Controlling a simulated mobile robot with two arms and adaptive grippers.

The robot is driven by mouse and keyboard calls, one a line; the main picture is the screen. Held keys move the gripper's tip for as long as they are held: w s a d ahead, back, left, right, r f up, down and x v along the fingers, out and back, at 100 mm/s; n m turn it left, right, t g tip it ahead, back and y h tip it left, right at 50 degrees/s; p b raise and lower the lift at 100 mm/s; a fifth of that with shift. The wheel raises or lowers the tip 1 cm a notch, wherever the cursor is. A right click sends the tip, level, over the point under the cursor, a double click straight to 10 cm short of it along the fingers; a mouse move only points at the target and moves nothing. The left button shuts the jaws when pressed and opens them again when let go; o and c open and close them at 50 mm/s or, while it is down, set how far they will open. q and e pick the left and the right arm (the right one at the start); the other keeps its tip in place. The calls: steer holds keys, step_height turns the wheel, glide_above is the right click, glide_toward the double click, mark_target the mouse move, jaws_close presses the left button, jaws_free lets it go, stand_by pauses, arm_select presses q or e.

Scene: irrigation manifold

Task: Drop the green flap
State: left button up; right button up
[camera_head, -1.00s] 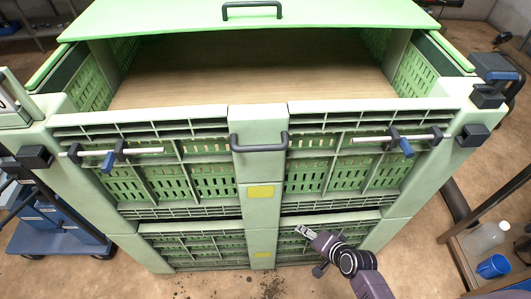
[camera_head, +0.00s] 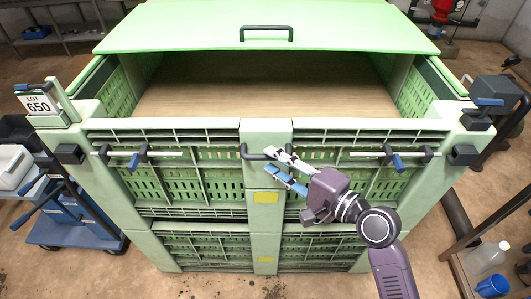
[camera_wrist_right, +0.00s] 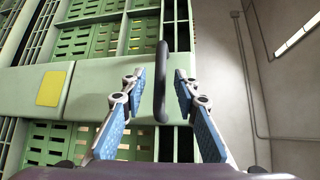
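The green flap (camera_head: 265,180) is the front panel of the big green crate and stands upright. A dark bar handle (camera_head: 250,153) sits at its top middle; it also shows in the wrist view (camera_wrist_right: 161,85). Sliding bolts with blue grips sit at the flap's left (camera_head: 134,160) and right (camera_head: 396,162). My right gripper (camera_head: 281,166) is at the handle, its blue-padded fingers apart. In the wrist view the right gripper (camera_wrist_right: 158,85) has one finger on each side of the handle, with gaps showing. My left gripper is out of view.
A raised green lid (camera_head: 265,62) with its own handle slopes over the crate's wooden-looking inside floor. A blue cart (camera_head: 75,222) stands at the left. A shelf with a clear jug (camera_head: 486,257) and a blue cup (camera_head: 492,286) stands at the lower right.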

mark_target(268, 159)
steer(key=x, duration=0.3)
steer(key=shift+s+r+p, duration=0.1)
steer(key=shift+r+p, duration=0.1)
steer(key=shift+p, duration=0.1)
steer(key=shift+w+a+f, duration=0.2)
steer(key=shift+c, duration=0.2)
steer(key=shift+s, duration=0.1)
jaws_close()
